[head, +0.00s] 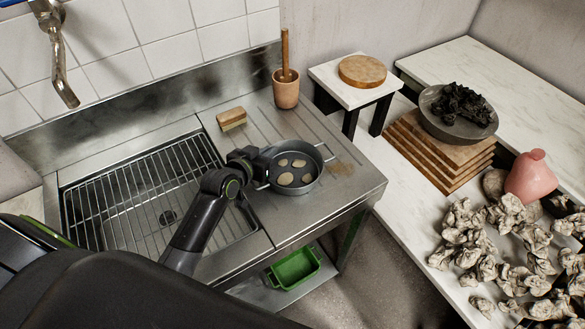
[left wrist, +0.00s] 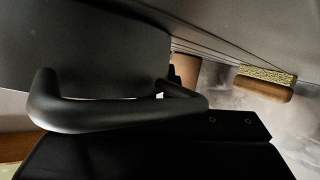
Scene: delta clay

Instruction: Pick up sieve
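The sieve appears to be the round grey metal vessel (head: 318,158) with loop handles on the steel drainboard, upright, with several pale round pieces inside. In the left wrist view its dark wall (left wrist: 85,45) and a thick loop handle (left wrist: 120,113) fill the near field. My left gripper (head: 258,168) is at the vessel's left side, by its handle. A black part of this gripper lies along the bottom of the wrist view, close to the handle. Its finger gap is hidden, so I cannot tell whether it grips the handle. My right gripper is not in view.
A scrub brush (head: 231,118) and a mortar (head: 286,90) with pestle stand behind on the drainboard. The sink with its wire rack (head: 130,195) is left. A small white stand (head: 340,78) is behind right. A green basket (head: 294,268) sits on the lower shelf.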

